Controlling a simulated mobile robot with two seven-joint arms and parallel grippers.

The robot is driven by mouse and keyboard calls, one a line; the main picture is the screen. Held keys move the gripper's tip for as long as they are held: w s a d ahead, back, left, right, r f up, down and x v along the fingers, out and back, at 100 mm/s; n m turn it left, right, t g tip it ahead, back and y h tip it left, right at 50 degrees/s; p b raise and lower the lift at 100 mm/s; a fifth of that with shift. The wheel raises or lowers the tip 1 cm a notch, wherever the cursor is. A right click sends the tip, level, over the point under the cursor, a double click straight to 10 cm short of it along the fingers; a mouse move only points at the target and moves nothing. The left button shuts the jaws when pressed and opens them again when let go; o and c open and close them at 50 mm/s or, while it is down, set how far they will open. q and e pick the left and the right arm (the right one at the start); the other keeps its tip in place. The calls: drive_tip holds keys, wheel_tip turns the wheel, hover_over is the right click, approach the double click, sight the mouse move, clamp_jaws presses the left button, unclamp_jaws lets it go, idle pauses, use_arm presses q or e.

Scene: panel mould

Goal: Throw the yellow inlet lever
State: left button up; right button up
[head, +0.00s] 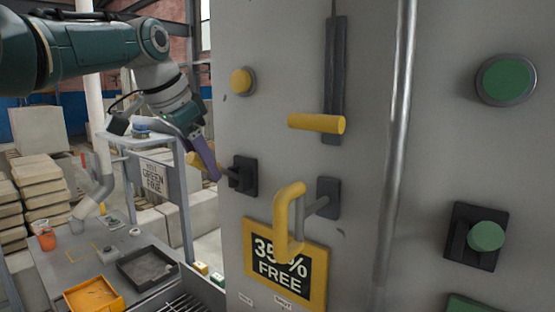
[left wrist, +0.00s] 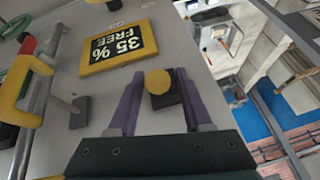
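Several yellow controls sit on the grey panel (head: 365,60); I cannot read which is the inlet one. A yellow lever (head: 196,161) on a dark mount (head: 242,175) sticks out at the panel's left side. My left gripper (head: 212,170) is at this lever, with its purple fingers beside it. In the left wrist view the lever's round yellow end (left wrist: 158,81) lies between the spread fingers (left wrist: 157,74), apparently with small gaps on both sides. A yellow looped handle (head: 289,220) and a yellow slot handle (head: 317,124) are to the right. My right gripper is out of view.
A round yellow button (head: 243,80) is above the lever. A "35% FREE" sign (head: 250,247) is below the looped handle. A vertical metal pipe (head: 397,110) and green knobs (head: 487,236) are farther right. A bench with an orange tray (head: 94,296) stands at left.

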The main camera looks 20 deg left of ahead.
use_arm(q)
drive_tip(key=shift+o, duration=0.6)
drive_tip(key=shift+s+r+b, duration=0.2)
drive_tip(key=shift+r+b, duration=0.1)
drive_tip(key=shift+b, duration=0.3)
drive_tip(key=b+v, duration=0.6)
drive_tip(key=v, duration=0.3)
drive_tip(key=shift+r, duration=0.15)
